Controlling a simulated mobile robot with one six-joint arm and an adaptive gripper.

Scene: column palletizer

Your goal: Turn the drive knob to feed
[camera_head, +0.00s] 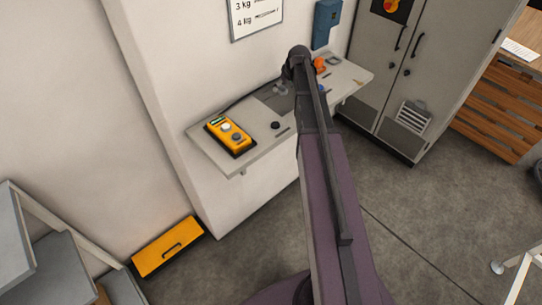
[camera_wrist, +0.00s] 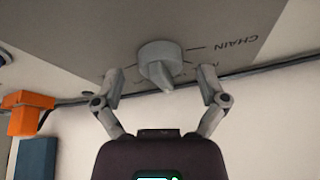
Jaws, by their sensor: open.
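The drive knob (camera_wrist: 158,56) is a grey round knob with a raised pointer bar. In the wrist view it sits on a grey panel (camera_wrist: 90,30), its bar pointing toward the bottom of the picture. A line runs from beside it to the word CHAIN (camera_wrist: 237,43), printed upside down. Another label is mostly hidden behind the right finger. My gripper (camera_wrist: 161,75) is open, one finger on each side of the knob, with gaps visible. In the head view my gripper (camera_head: 281,88) is over the wall shelf, small and partly hidden by my arm; the knob cannot be made out there.
The shelf (camera_head: 210,144) holds a yellow control box (camera_head: 230,135) and a black round button (camera_head: 275,125). An orange item (camera_head: 319,64) is beyond my arm; an orange block (camera_wrist: 28,112) shows in the wrist view. A grey cabinet (camera_head: 400,80) stands right. The floor in front is clear.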

